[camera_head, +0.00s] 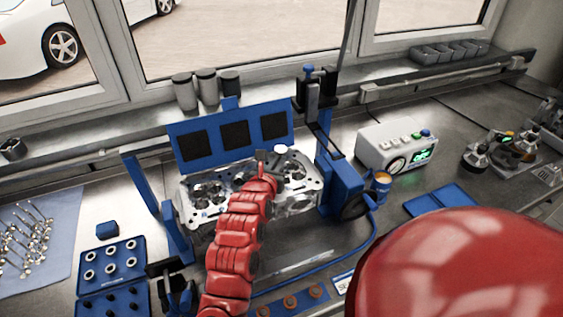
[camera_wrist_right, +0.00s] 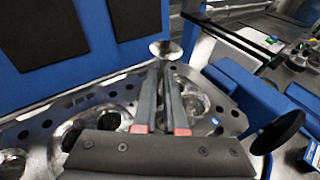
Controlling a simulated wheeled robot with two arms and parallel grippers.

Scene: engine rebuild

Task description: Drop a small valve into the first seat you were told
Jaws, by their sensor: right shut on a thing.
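My right gripper (camera_head: 270,158) is above the cylinder head (camera_head: 192,208), over its right half. It is shut on a small valve (camera_head: 281,149), whose pale round head sticks out beyond the fingertips. In the right wrist view the dark fingers (camera_wrist_right: 164,70) close together below the valve's shiny flared head (camera_wrist_right: 165,47). The valve's stem is mostly hidden by the fingers. The cylinder head, also in the wrist view (camera_wrist_right: 40,128), has round chambers with seats; the gripper covers part of them. My left gripper is not in view.
A blue stand (camera_head: 343,188) with a tall backboard (camera_head: 207,119) frames the cylinder head. Several loose valves (camera_head: 25,238) lie on a cloth at left. A blue tray (camera_head: 112,281) holds rings. A white box with a green display (camera_head: 397,146) stands at right.

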